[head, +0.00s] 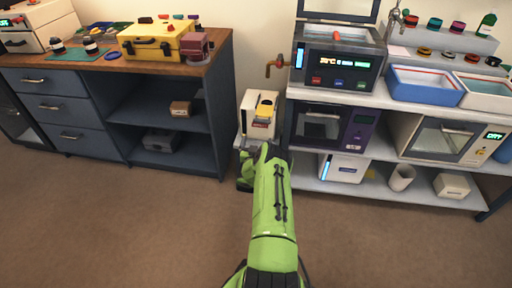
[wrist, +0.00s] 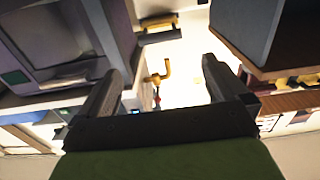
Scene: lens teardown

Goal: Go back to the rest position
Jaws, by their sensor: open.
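My gripper (wrist: 165,85) shows in the wrist view with its two dark fingers spread apart and nothing between them. In the head view my green arm reaches forward over the floor toward the gap between the wooden-topped cabinet (head: 215,130) and the shelf unit (head: 380,195). The arm's far end is close to a white box-like unit with a yellow part (head: 262,112) standing in that gap. The fingertips are hard to make out in the head view. I cannot tell whether the gripper touches the unit.
A yellow case (head: 152,42) stands on the left cabinet. A blue tray (head: 425,88) and a screened machine (head: 338,65) sit on the right unit. A brass-coloured pipe (head: 275,66) juts out beside the machine. The brown floor (head: 130,225) in front is clear.

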